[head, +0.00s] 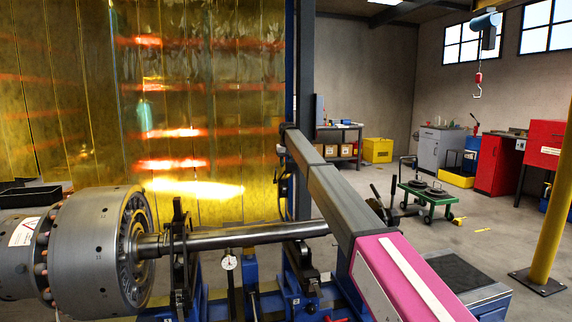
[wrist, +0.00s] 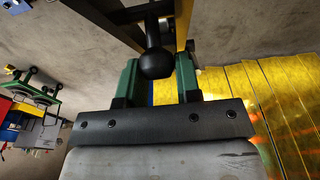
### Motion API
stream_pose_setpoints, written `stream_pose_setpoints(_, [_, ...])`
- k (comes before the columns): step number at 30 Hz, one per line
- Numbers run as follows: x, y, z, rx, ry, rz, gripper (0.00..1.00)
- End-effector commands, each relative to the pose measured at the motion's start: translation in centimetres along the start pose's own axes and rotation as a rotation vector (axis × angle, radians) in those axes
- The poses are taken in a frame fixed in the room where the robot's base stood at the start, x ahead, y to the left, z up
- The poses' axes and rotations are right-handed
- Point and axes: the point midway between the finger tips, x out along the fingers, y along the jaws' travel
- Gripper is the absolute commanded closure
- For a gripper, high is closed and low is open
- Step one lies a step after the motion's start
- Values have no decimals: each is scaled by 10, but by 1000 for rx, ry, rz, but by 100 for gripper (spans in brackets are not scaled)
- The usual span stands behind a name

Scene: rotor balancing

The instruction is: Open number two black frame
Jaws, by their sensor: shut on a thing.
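In the wrist view my gripper (wrist: 157,64) has two green fingers closed on either side of a black ball knob (wrist: 155,62). The knob sits on a short stem below dark frame bars (wrist: 112,20). In the head view one black frame (head: 180,245) stands upright around the steel shaft (head: 245,236), just right of the big grey rotor (head: 97,250). Another black frame part (head: 300,262) is lower, near the shaft's right end. My arm crosses in front there and hides the gripper's hold.
A dial gauge (head: 229,263) stands under the shaft. A yellow transparent curtain (head: 215,110) hangs behind the machine. A green cart (head: 427,198) stands on the open floor at right, with a yellow post (head: 552,200) nearer the right edge. A hoist hook (head: 478,88) hangs high at right.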

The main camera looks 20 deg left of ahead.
Motion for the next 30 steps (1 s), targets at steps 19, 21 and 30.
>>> stream_pose_setpoints(19, [-12, 0, 1, 0, -3, 0, 45])
stream_pose_setpoints(21, [-21, 0, 1, 0, -2, 0, 45])
stream_pose_setpoints(30, [-76, 0, 0, 0, 0, 0, 45])
